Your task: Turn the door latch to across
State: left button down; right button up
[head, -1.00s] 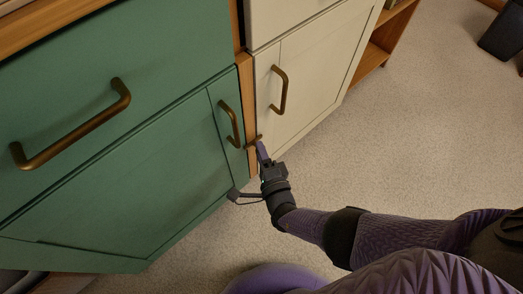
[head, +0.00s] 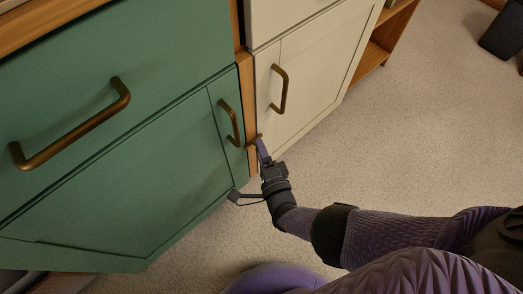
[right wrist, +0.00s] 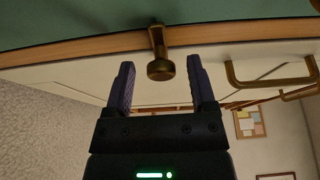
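The brass door latch (head: 252,142) sits on the wooden strip between the green door (head: 185,190) and the cream door (head: 315,90). In the right wrist view the latch (right wrist: 156,42) is a short bar ending in a round knob, standing crosswise to the strip. Its exact angle is hard to tell. My right gripper (head: 261,148) is at the latch. In the right wrist view the right gripper (right wrist: 158,78) is open, with one finger on each side of the knob and a visible gap to both. My left gripper is out of view.
A brass handle (head: 229,124) on the green door and another brass handle (head: 280,90) on the cream door flank the latch. A larger drawer handle (head: 70,125) is at the left. Carpet (head: 420,130) lies clear to the right.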

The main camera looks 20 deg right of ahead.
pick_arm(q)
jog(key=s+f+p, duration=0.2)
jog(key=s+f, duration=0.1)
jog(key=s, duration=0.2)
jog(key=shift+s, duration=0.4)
pick_arm(e)
jog(key=s, duration=1)
jog(key=shift+a, duration=0.2)
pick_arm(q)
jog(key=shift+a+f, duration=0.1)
